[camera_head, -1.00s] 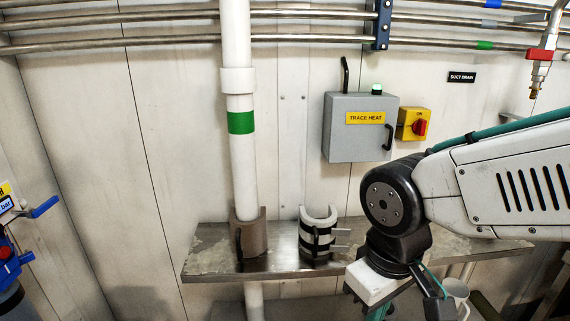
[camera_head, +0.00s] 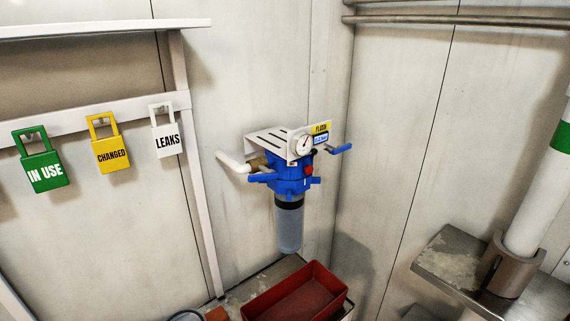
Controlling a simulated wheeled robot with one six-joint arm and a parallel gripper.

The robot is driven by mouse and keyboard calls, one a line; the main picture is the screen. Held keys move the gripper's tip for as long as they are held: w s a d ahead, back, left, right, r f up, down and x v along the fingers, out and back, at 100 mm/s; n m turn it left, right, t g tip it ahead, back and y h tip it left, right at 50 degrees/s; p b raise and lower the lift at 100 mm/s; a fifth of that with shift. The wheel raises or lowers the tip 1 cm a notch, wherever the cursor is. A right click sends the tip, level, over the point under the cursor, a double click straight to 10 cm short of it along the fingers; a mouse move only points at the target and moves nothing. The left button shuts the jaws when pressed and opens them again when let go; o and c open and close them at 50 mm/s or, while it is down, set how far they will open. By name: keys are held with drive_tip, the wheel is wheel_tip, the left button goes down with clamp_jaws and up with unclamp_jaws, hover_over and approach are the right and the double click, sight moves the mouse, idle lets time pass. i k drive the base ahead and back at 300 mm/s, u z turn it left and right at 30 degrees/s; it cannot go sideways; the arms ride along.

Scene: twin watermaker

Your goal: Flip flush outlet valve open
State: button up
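The flush filter unit (camera_head: 290,178) hangs on the wall near the middle of the head view. It has a blue head, a clear bowl below, a round gauge and a yellow FLUSH label (camera_head: 321,128). A blue lever handle (camera_head: 339,149) sticks out on its right, roughly level. Another blue handle (camera_head: 262,178) shows on its left, near a white pipe elbow (camera_head: 232,162). I cannot tell from the picture which handle is the outlet valve. My gripper is not in view.
A red tray (camera_head: 296,297) sits low below the filter. Green, yellow and white lock-shaped tags, IN USE (camera_head: 42,172), CHANGED (camera_head: 110,155) and LEAKS (camera_head: 167,140), hang on a rail at left. A metal shelf (camera_head: 440,262) with a pipe stands at right.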

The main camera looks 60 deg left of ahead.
sight(270, 175)
drive_tip(key=u, duration=1.2)
drive_tip(key=k, duration=0.1)
drive_tip(key=u, duration=0.75)
